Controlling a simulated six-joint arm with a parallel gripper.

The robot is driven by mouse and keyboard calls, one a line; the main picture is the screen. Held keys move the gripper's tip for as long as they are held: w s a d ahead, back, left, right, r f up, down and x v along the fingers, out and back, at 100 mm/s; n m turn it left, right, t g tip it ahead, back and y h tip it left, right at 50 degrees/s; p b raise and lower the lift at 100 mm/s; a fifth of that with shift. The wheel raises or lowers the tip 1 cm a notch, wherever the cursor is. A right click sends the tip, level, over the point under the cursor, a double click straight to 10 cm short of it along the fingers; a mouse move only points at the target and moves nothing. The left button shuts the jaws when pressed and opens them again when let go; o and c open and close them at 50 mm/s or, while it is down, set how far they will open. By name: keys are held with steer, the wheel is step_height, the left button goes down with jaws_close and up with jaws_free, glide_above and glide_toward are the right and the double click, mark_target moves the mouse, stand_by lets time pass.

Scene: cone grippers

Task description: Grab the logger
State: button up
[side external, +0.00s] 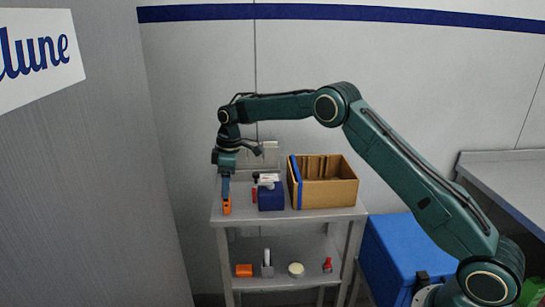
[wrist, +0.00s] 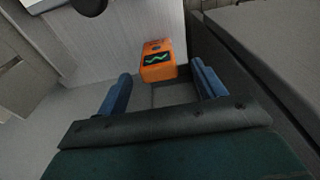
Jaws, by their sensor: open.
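The logger (wrist: 157,64) is a small orange box with a dark screen and a green wavy line. In the side view the orange logger (side external: 227,207) is at the front left corner of the upper shelf. My gripper (side external: 226,181) points down right above it there. In the wrist view my gripper (wrist: 162,78) is open, with one blue finger to each side and the logger just beyond the gap between the fingertips. I see no finger touching it. The logger's lower part is hard to make out.
On the upper shelf (side external: 330,213), a dark blue box (side external: 271,197) with small items on and beside it stands right of the logger. A brown open carton (side external: 328,191) is farther right. The lower shelf (side external: 280,283) holds an orange item (side external: 244,270), a white round one (side external: 296,269) and others.

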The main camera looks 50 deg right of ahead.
steer(key=shift+f, duration=0.15)
steer(key=shift+w+a+f, duration=0.1)
steer(key=shift+w+f, duration=0.1)
steer(key=shift+f, duration=1)
steer(key=shift+w+a+f, duration=0.1)
steer(key=shift+w+f, duration=0.05)
steer(key=shift+f, duration=1.05)
steer(key=shift+c, duration=0.4)
steer(key=c, duration=1)
